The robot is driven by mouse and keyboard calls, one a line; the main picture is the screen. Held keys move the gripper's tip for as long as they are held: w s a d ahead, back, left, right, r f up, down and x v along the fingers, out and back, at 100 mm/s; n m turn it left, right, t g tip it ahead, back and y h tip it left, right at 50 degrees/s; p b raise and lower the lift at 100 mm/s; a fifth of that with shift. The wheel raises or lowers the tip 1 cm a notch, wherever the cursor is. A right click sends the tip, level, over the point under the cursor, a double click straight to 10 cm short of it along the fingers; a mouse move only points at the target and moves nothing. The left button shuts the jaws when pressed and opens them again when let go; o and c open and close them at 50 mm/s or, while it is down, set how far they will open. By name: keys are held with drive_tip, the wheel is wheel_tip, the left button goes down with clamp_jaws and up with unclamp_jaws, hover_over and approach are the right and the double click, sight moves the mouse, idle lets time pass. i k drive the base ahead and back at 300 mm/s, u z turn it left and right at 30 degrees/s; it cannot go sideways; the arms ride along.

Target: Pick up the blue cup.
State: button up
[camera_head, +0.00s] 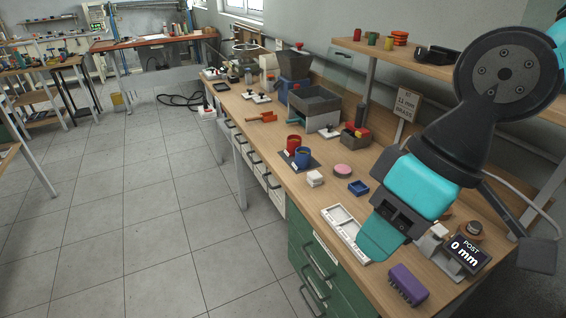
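The blue cup (302,158) stands upright on a dark mat (285,157) near the front edge of the wooden workbench. A red cup (293,144) stands close behind it on the same mat. My gripper (378,243) is to the right of the blue cup and nearer the camera, over the bench by a white tray, well apart from both cups. Its teal fingers point down and overlap in this view, so I cannot tell whether they are open or shut. Nothing shows in its grasp.
A white block (315,178), a pink disc (342,171) and a small blue tray (358,187) lie between the cups and my gripper. The white compartment tray (338,217), a purple block (407,284) and a display post (467,253) are near the arm.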

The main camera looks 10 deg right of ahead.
sight(302, 158)
drive_tip(key=z, duration=0.05)
drive_tip(key=k, duration=0.5)
drive_tip(key=z, duration=0.5)
drive_tip(key=i, duration=0.35)
drive_tip(key=z, duration=0.3)
drive_tip(key=k, duration=0.5)
drive_tip(key=u, duration=1.6)
drive_tip(key=i, duration=1.4)
